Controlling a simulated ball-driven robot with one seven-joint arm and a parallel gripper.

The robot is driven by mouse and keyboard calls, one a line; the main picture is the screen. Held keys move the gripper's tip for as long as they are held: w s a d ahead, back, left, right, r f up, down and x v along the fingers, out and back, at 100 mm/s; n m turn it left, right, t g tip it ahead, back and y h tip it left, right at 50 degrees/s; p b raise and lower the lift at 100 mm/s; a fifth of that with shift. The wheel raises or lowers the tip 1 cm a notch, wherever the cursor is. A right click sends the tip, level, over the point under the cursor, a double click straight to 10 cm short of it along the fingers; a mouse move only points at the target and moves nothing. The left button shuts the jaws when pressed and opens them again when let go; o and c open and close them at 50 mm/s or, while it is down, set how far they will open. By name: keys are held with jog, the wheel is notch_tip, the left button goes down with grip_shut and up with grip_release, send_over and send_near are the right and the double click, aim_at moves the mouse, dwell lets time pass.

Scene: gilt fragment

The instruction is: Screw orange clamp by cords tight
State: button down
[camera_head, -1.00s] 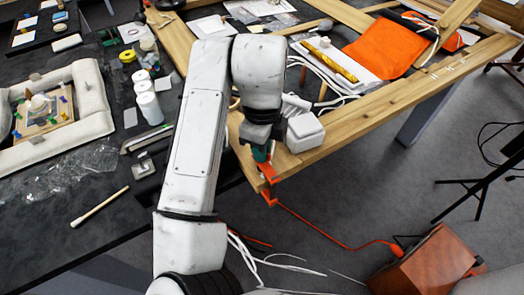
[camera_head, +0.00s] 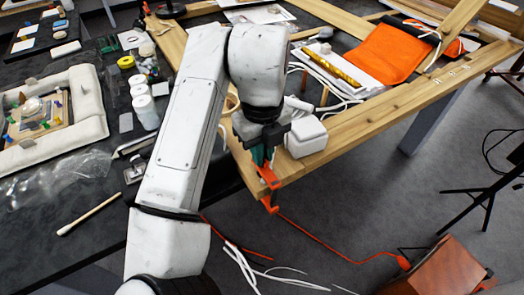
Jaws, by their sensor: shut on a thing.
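The orange clamp (camera_head: 268,177) sits on the near corner of the wooden frame (camera_head: 360,117), with its lower part hanging below the wood's edge. My gripper (camera_head: 262,154) is above it at that corner, pointing down, with green parts showing between the dark fingers. It is shut on the clamp's upper end; the fingertips and the exact contact are partly hidden. White cords (camera_head: 330,85) lie on the frame behind the gripper, and more white cords (camera_head: 250,275) hang below the corner near an orange cable (camera_head: 325,243).
A white box (camera_head: 305,136) stands on the frame just right of my gripper. An orange cloth (camera_head: 390,53) lies farther back. White jars (camera_head: 145,105) and a padded frame (camera_head: 60,125) are on the dark table at left. A black tripod (camera_head: 490,190) stands at right.

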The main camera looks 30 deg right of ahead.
dwell(0.4)
jog(key=c, duration=1.2)
grip_release()
notch_tip(320, 180, up, 11)
jog(key=shift+f+p, duration=0.1)
jog(key=shift+p, duration=0.35)
